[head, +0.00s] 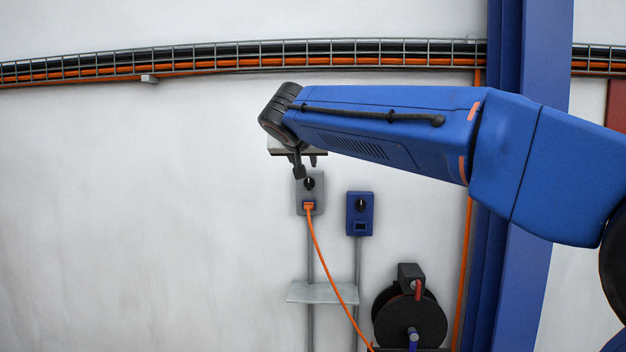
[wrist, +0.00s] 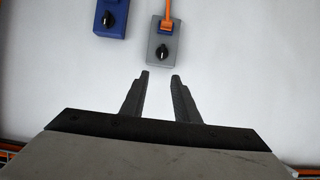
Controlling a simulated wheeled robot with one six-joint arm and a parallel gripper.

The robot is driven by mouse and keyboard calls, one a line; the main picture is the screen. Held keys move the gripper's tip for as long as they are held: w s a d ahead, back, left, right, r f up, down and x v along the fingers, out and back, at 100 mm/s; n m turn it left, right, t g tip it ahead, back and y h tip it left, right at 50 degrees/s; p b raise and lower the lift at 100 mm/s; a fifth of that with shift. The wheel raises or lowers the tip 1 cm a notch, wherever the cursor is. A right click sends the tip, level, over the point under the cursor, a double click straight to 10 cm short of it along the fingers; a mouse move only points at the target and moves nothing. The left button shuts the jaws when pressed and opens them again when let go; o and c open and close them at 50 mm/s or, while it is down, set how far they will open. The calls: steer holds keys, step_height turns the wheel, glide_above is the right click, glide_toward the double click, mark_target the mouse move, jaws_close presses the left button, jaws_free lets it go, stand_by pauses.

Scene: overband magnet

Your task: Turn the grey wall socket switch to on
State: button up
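The grey wall socket (head: 310,194) is on the white wall, with a black rotary switch (head: 309,183) on its upper part and an orange plug (head: 308,206) in its lower part. In the wrist view the grey socket (wrist: 163,44) appears upside down, with its black switch (wrist: 162,52) facing my gripper. My gripper (wrist: 160,73) is open and empty, its two fingers apart and pointing toward the socket's switch end, not visibly touching it. In the head view my gripper (head: 299,174) is at the socket's top edge, partly hidden by my arm.
A blue socket (head: 360,214) with its own black knob is right of the grey one. An orange cable (head: 326,264) runs down past a small grey shelf (head: 322,293) toward a black cable reel (head: 410,318). A blue column (head: 522,290) stands right. The wall at left is clear.

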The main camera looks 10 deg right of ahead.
glide_toward(309, 177)
steer(key=x, duration=0.8)
steer(key=shift+w, duration=0.2)
steer(key=shift+c, duration=0.7)
jaws_close()
